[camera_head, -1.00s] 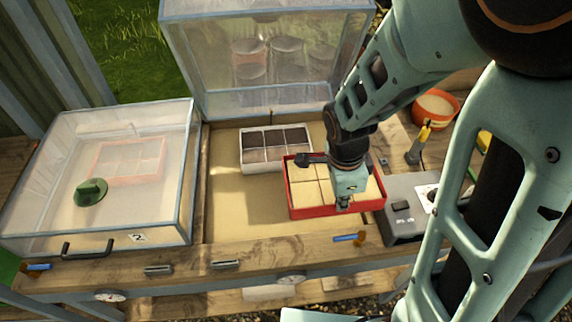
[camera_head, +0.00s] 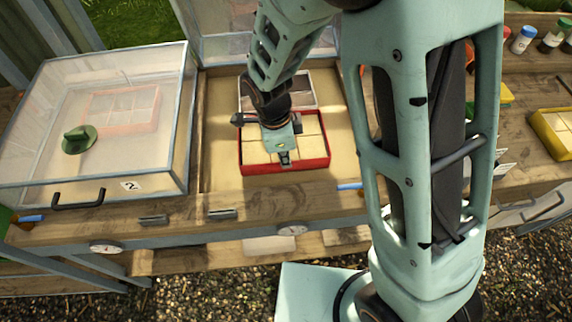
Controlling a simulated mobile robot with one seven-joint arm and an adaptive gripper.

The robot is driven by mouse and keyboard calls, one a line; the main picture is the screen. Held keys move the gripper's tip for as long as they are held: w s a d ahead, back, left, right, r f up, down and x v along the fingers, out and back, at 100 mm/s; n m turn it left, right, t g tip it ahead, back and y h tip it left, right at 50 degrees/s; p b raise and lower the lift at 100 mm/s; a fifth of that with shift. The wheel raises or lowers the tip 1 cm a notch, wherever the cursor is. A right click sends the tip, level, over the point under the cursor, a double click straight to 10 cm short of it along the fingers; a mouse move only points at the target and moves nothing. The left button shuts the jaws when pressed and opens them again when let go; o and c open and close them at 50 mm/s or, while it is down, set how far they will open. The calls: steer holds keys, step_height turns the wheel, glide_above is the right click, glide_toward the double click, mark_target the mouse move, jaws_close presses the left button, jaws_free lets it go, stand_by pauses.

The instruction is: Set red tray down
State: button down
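The red tray (camera_head: 286,169) has cells of pale sandy fill and is level over the front of the sand-coloured bed, in front of the white tray. My gripper (camera_head: 284,161) points down over the red tray, its tip close to the inside of the front wall. It appears shut on the tray, since both have moved together; the grasp point itself is mostly hidden. I cannot tell whether the tray touches the bed (camera_head: 219,150). My arm covers part of the tray's back side.
A white divided tray (camera_head: 300,76) lies just behind, partly hidden by my arm. A clear-lidded frame (camera_head: 168,170) marked 2, with a green knob (camera_head: 78,139), stands left. A yellow tray (camera_head: 548,138) is far right. The bed is bare left of the red tray.

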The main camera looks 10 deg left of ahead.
steer(key=shift+f+b, duration=0.35)
steer(key=shift+f, duration=1.05)
steer(key=shift+f, duration=0.1)
steer(key=c, duration=2.2)
jaws_free()
steer(key=shift+o, duration=0.2)
step_height(320, 180, up, 12)
steer(key=s+a, duration=0.1)
